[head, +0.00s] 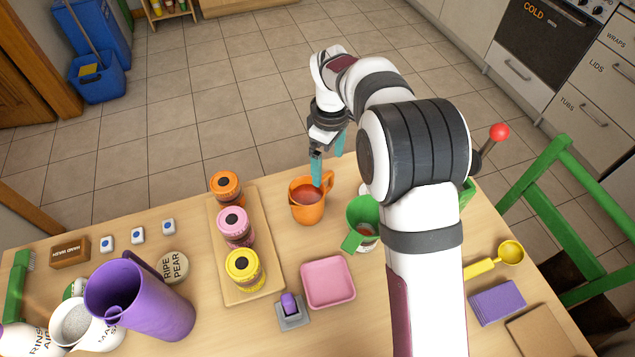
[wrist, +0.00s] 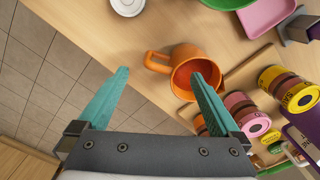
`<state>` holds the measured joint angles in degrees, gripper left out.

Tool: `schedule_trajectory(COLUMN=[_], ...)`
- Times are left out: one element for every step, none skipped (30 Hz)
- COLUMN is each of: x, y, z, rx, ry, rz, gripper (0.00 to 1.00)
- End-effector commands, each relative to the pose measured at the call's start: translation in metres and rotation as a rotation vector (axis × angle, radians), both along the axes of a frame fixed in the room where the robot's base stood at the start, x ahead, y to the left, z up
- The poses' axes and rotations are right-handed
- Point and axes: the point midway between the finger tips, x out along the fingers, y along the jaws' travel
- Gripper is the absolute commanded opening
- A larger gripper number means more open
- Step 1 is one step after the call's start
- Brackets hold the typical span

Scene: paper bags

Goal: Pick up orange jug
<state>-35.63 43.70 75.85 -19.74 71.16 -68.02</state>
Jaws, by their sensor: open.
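The orange jug (head: 306,207) stands upright near the table's far edge, with its handle to the right and a reddish-brown inside. In the wrist view the orange jug (wrist: 185,62) lies beyond my fingers, its mouth partly covered by the right finger and its handle to the left. My gripper (head: 327,160) is open and empty, with teal fingers, above the far side of the jug. In the wrist view my gripper (wrist: 160,85) has its fingers spread wide. I cannot tell whether a finger touches the jug.
Left of the jug, a wooden board (head: 216,250) holds orange, pink and yellow jars. A pink dish (head: 328,284) and a purple pitcher (head: 150,305) stand nearer. Bare table lies just before the jug.

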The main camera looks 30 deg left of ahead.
Motion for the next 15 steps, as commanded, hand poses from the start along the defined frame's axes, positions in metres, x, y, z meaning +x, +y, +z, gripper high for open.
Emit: schedule_trajectory(x=[-0.001, -0.001, 0.000, 0.000, 0.000, 0.000, 0.000, 0.000, 0.000, 0.001, 0.001, 0.002, 0.002, 0.002, 0.002], y=[-0.001, -0.001, -0.001, -0.001, -0.001, 0.000, 0.000, 0.000, 0.000, 0.000, 0.001, 0.001, 0.001, 0.001, 0.001], z=[-0.014, -0.021, -0.029, -0.034, -0.038, -0.041, -0.045, -0.049, -0.057, -0.064, -0.071, -0.078, -0.084, -0.088, -0.093], rx=[-0.002, -0.002, -0.001, -0.001, -0.001, 0.000, 0.001, 0.000, -0.001, -0.001, -0.002, -0.001, -0.001, 0.000, 0.001], ry=[0.003, 0.003, 0.002, 0.002, 0.002, 0.001, 0.001, 0.002, 0.002, 0.002, 0.002, 0.002, 0.002, 0.002, 0.001], rz=[0.000, -0.001, -0.002, -0.002, -0.002, -0.002, -0.003, -0.003, -0.003, -0.004, -0.004, -0.003, -0.004, -0.004, -0.004], gripper=[1.00, 1.00, 1.00, 1.00, 1.00, 1.00, 1.00, 1.00, 1.00, 1.00, 1.00, 1.00, 1.00, 1.00, 1.00])
